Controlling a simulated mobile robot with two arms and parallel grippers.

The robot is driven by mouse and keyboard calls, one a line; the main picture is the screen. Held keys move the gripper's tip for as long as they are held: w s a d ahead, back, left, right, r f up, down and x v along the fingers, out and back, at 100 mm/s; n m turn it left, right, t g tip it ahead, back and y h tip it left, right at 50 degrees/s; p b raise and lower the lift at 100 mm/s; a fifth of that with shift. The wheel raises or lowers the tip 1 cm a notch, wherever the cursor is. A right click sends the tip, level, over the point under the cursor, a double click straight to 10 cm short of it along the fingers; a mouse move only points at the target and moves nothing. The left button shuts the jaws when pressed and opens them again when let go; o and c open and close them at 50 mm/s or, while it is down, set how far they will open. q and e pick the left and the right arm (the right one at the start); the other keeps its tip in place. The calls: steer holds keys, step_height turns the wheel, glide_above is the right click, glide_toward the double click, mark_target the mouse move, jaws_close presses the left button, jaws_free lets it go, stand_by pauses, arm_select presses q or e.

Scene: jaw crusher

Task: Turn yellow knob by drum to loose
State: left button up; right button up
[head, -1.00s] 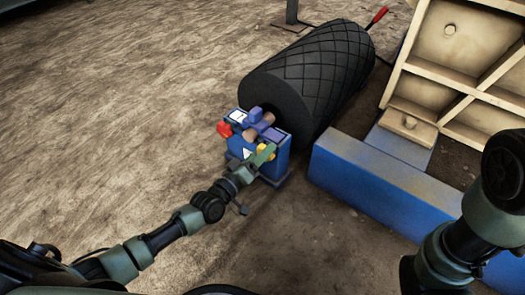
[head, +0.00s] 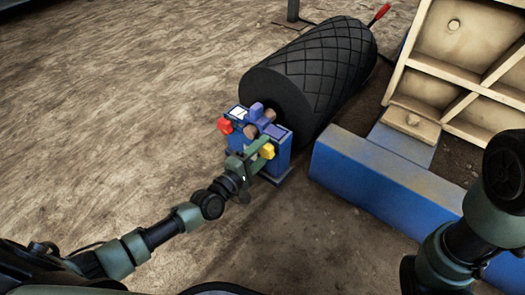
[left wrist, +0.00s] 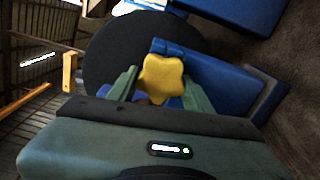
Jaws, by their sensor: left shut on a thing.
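The yellow knob (head: 267,152) is on the near face of a blue block (head: 279,160) at the end of the black ribbed drum (head: 315,75). In the left wrist view the yellow knob (left wrist: 162,79) is a lobed shape between my two green fingers. My left gripper (head: 256,154) is shut on it, with one finger on each side. The drum's dark round end (left wrist: 135,50) is behind the knob in that view. My right arm enters at the right edge, but its gripper does not show.
A red knob (head: 225,125) is at the left side of the blue block. A long blue beam (head: 385,185) lies to the right, near a cream ribbed frame (head: 470,60). A red-tipped lever (head: 379,13) is behind the drum. The floor at left is clear.

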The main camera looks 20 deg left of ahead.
arm_select(q)
steer(key=shift+f+n, duration=0.1)
steer(key=shift+n, duration=0.5)
steer(key=o, duration=1.4)
steer(key=shift+c, duration=0.2)
steer(key=p+v, duration=0.3)
steer(key=v, duration=0.5)
steer(key=shift+w, duration=0.1)
